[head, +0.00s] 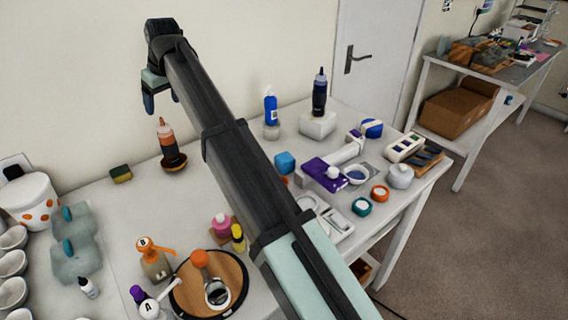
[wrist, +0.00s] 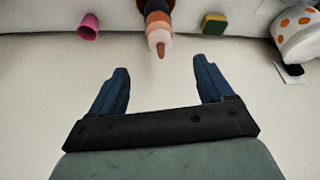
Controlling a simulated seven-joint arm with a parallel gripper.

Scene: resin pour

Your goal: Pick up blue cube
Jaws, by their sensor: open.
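The blue cube (head: 285,162) sits on the white table in the head view, just right of my arm's dark links. It has rounded edges, and its lower left part is close to an orange item partly hidden by my arm. The cube does not show in the wrist view. My gripper (head: 149,103) is raised high at the back left, well to the left of the cube and above the table. In the wrist view, my gripper (wrist: 160,88) has its two blue fingers spread wide with nothing between them.
A brown bottle with an orange tip (head: 167,139) stands in a dark bowl below my gripper. A wooden round tray (head: 238,268) lies at the front.

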